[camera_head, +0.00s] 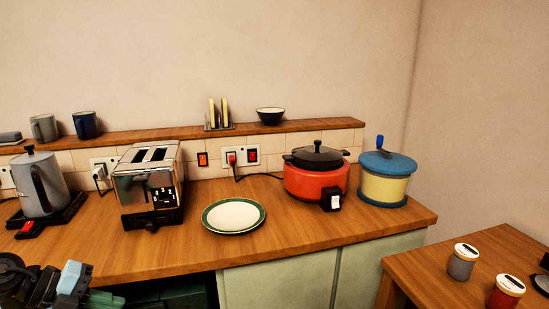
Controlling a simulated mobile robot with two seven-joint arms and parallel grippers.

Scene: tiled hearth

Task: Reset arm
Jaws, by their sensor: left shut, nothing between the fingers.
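My left gripper (98,298) is at the bottom left corner, low in front of the counter's front edge. It is shut and holds nothing. Part of it is cut off by the frame's edge. My right gripper is not in view. The wooden counter (110,248) runs across the middle, above and behind the left gripper.
On the counter stand a kettle (40,187), a chrome toaster (147,185), a green-rimmed plate (233,216), a red cooker (310,182) and a blue-lidded canister (385,186). A side table (430,272) with jars is at right. The counter's front left is clear.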

